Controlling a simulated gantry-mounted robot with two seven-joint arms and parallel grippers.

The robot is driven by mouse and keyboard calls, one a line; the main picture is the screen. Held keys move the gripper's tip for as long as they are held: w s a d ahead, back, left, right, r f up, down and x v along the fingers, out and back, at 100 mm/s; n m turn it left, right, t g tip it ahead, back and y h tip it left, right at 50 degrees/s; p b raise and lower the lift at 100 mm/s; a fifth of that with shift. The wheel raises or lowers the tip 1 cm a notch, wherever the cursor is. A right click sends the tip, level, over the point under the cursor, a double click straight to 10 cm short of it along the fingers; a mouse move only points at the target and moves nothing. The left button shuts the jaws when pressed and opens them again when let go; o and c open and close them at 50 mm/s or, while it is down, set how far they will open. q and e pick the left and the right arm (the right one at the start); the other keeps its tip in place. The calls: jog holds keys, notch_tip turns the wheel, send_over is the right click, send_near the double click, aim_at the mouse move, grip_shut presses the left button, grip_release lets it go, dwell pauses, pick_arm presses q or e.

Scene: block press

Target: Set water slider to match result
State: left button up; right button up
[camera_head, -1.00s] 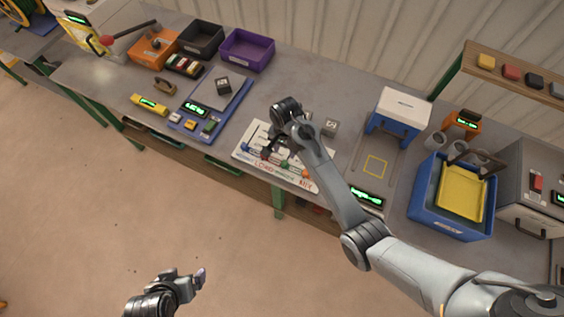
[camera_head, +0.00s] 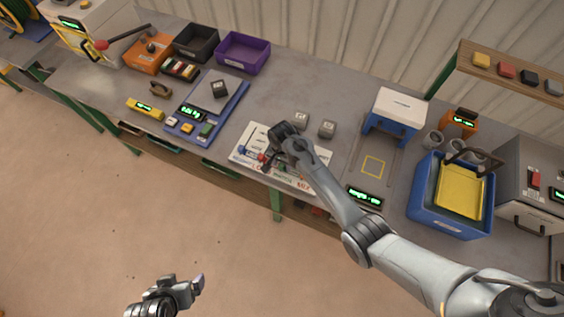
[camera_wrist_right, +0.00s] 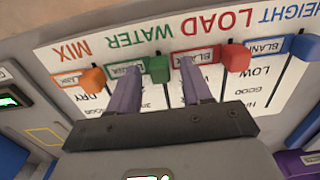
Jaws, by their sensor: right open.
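The white slider board (camera_head: 248,133) lies at the table's front edge, partly covered by my right arm. In the right wrist view it appears upside down (camera_wrist_right: 140,25), with MIX, WATER, LOAD and HEIGHT headings. The green WATER knob (camera_wrist_right: 156,69) sits near its heading, between the tips of my open right gripper (camera_wrist_right: 158,72); contact cannot be told. The orange MIX knob (camera_wrist_right: 93,77), red LOAD knob (camera_wrist_right: 236,58) and blue HEIGHT knob (camera_wrist_right: 303,46) stand beside it. My right gripper (camera_head: 270,163) is low over the board. My left gripper (camera_head: 197,284) is away from the table; its jaws are unclear.
A dark display (camera_head: 364,197) with green text, too small to read surely, is right of the board. Two grey blocks (camera_head: 302,118) (camera_head: 327,129) lie behind the board. The blue scale (camera_head: 236,98) is left, the blue-and-white press (camera_head: 397,112) right.

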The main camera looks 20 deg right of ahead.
grip_shut()
dwell(0.3)
jog(key=w+d, duration=0.2)
jog(key=shift+w+d+b, duration=0.3)
jog(key=shift+d+b, duration=0.05)
jog(key=shift+s, duration=0.1)
grip_release()
jog(key=shift+a, duration=0.1)
